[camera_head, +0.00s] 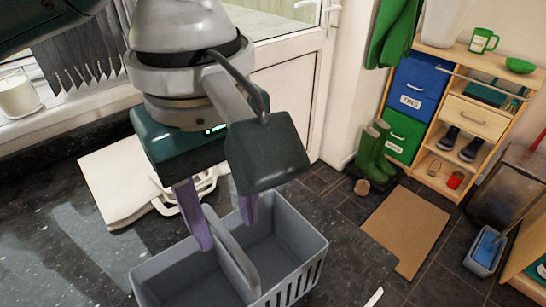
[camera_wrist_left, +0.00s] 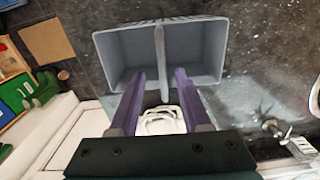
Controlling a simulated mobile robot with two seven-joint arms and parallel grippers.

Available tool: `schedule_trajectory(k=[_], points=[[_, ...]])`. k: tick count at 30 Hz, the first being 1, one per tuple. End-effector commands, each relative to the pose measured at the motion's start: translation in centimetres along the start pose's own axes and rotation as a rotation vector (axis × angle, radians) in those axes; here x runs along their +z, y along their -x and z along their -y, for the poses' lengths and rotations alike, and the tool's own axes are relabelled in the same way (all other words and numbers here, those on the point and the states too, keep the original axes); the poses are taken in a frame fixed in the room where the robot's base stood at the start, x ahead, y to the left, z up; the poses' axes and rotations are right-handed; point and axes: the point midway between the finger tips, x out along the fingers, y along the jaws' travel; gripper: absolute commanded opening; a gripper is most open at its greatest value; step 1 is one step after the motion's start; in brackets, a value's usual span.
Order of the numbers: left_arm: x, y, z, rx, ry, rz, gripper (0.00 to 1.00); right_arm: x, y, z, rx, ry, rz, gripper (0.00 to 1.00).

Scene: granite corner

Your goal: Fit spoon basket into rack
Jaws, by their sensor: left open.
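The spoon basket is a grey, two-compartment basket (camera_head: 197,287) with slotted sides and a raised central handle. It stands on the dark counter at the bottom of the head view and fills the top middle of the left wrist view (camera_wrist_left: 197,48). My left gripper (camera_head: 227,233) is open above it, purple fingers pointing down. In the left wrist view its fingers (camera_wrist_left: 160,76) lie either side of the handle line, with a gap between them. I cannot tell whether they touch the basket. A white wire rack (camera_head: 167,204) is partly hidden behind the gripper; it also shows between the fingers (camera_wrist_left: 165,121).
A pale flat board (camera_head: 113,190) lies on the dark counter (camera_head: 50,240) beside the rack. A tap (camera_wrist_left: 274,128) shows in the left wrist view. The counter's right edge drops to a tiled floor with a brown mat (camera_head: 405,228). A wooden shelf unit (camera_head: 425,150) stands beyond.

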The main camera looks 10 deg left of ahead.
Motion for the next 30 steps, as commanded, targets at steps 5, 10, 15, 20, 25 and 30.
schedule_trajectory(k=[5, 10, 15, 20, 25, 30], points=[[-0.2, -2.8, 0.2, -0.009, 0.014, -0.002, 0.47, 0.3, -0.3, 0.0, 0.000, -0.001, 0.006, 0.00], [-0.2, -4.4, 0.1, -0.005, 0.012, -0.003, 0.47, 0.4, -0.4, 0.0, 0.000, -0.001, 0.006, 0.00], [-0.3, -6.7, 0.3, -0.007, 0.012, -0.003, 0.47, 0.3, -0.4, 0.0, 0.000, -0.001, 0.005, 0.00], [-0.3, -9.0, 0.3, -0.004, 0.010, -0.003, 0.47, 0.3, -0.6, 0.0, 0.000, 0.000, 0.003, 0.00], [-0.4, -9.6, 0.3, -0.001, 0.010, -0.004, 0.47, 0.3, -0.6, 0.0, 0.001, 0.000, 0.001, 0.00], [-0.4, -9.5, 0.3, -0.001, 0.010, -0.004, 0.43, 0.2, -0.6, 0.0, 0.001, 0.000, 0.000, 0.00]])
